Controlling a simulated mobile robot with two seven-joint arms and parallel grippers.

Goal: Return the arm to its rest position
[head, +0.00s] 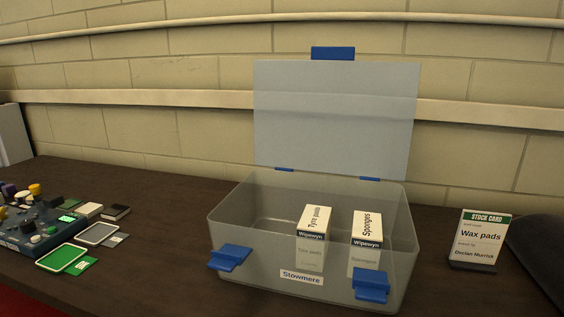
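Neither of my grippers shows in the head view, and no arm is clearly visible. A translucent grey box (240,222) labelled "Stowmere" stands on the dark table. Its lid (335,115) is open and upright at the back, with a blue catch (333,53) on top. Inside, a "Tyre pads" carton (317,221) and a "Sponges" carton (367,229) stand upright side by side.
A stock card (481,237) reading "Wax pads" stands to the right, by a dark rounded shape (541,250). A control panel (30,228) and several small cards lie at left. A brick wall (180,72) with pipes closes the back. Table is clear between the cards and box.

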